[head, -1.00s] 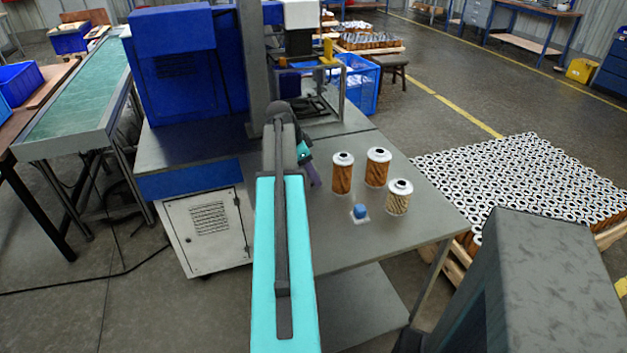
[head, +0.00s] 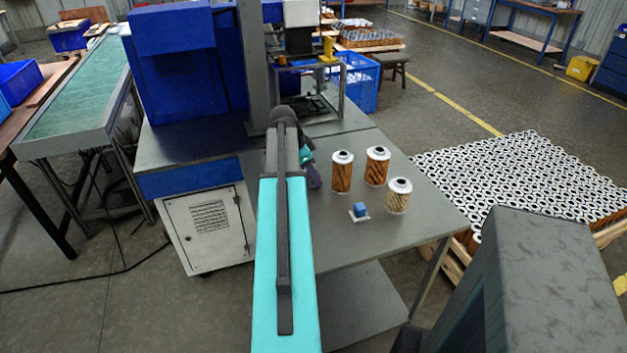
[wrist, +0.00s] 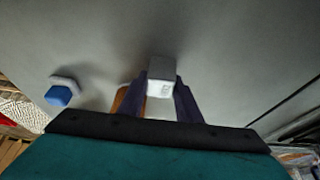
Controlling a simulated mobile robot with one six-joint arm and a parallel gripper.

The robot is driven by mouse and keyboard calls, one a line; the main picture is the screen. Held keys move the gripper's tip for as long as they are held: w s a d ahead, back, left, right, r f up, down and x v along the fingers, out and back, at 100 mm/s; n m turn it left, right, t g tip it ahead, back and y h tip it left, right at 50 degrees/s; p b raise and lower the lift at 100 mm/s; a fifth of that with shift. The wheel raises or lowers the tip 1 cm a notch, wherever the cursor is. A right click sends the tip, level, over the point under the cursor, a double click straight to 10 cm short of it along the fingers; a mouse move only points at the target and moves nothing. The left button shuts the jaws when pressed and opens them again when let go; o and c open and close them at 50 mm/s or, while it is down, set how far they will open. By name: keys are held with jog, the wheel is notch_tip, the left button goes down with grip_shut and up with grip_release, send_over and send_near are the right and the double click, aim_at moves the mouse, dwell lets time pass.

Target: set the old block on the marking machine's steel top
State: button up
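A pale grey-white block (wrist: 161,78), which I take for the old block, sits between the purple fingertips of my gripper (wrist: 162,100) in the wrist view. The fingers lie against its two sides. In the head view my gripper (head: 313,177) is over the left part of the steel top (head: 345,236), and the block is hidden there by my arm. I cannot tell whether the block touches the steel. A blue block (head: 360,209) on a small white pad stands on the steel top; it also shows at left in the wrist view (wrist: 58,96).
Three filter cartridges stand right of my gripper: two orange (head: 342,172) (head: 377,167) and one pale (head: 398,196). The machine's column and frame (head: 308,75) rise behind. The steel top's front is clear. A pallet of cartridges (head: 525,180) stands to the right.

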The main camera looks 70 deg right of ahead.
grip_shut()
jog(key=shift+r, duration=0.1)
jog(key=shift+r+b, duration=0.5)
jog(key=shift+r, duration=1.1)
jog(key=s+a, duration=0.2)
jog(key=a, duration=0.3)
jog(key=s+a+r+b, duration=0.1)
jog(key=s+a, duration=0.1)
jog(key=a, duration=0.2)
jog(key=s+a+b, duration=0.1)
jog(key=s+a, duration=0.1)
jog(key=a, duration=0.3)
jog(key=shift+s+a+r, duration=0.2)
jog(key=shift+a+r, duration=0.1)
jog(key=shift+a, duration=0.05)
